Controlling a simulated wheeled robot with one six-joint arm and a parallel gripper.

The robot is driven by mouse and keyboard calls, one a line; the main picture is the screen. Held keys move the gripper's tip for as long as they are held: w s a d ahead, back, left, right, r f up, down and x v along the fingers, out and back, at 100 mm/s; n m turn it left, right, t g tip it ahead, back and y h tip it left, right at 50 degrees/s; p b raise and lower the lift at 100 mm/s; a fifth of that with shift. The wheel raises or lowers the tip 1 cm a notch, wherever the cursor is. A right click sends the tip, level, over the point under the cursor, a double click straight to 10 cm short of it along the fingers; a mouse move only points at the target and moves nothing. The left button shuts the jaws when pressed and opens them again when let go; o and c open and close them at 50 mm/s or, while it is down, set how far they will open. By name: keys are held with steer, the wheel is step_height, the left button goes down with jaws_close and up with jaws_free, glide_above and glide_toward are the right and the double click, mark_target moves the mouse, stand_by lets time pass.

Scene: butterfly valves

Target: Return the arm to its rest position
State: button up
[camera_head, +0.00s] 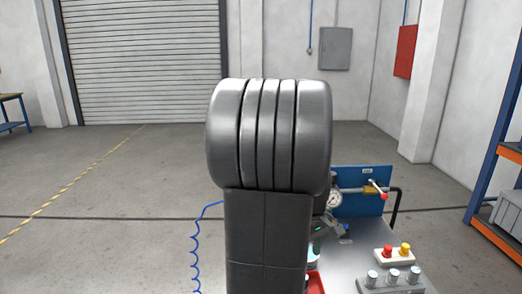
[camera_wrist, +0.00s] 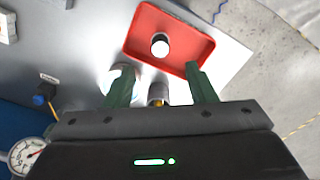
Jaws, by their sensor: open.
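My gripper (camera_wrist: 158,70) shows in the wrist view with its two green fingers apart. Past the fingertips is a red tray (camera_wrist: 200,44) with a white-topped cylinder (camera_wrist: 160,45) in it. A brass-coloured part (camera_wrist: 157,92) shows between the fingers, and a pale round object (camera_wrist: 122,76) is partly behind the left finger. I cannot tell whether the fingers touch either one. In the head view, my grey arm fills the middle and hides much of the bench. A red-handled valve (camera_head: 377,189) on a brass pipe is mounted on a blue panel (camera_head: 352,207).
A pressure gauge (camera_head: 334,199) stands beside the pipe; it also shows in the wrist view (camera_wrist: 25,154). A button box (camera_head: 395,254) and several metal knobs (camera_head: 393,276) sit at the bench's right. An orange-and-blue shelf (camera_head: 495,150) is far right. Open floor (camera_head: 130,165) lies left.

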step_height(320, 180, down, 10)
steer(key=shift+f, duration=0.15)
step_height(320, 180, up, 4)
steer(key=p, duration=0.3)
steer(key=shift+r+p, duration=0.55)
steer(key=shift+r, duration=0.25)
steer(key=shift+f, duration=0.15)
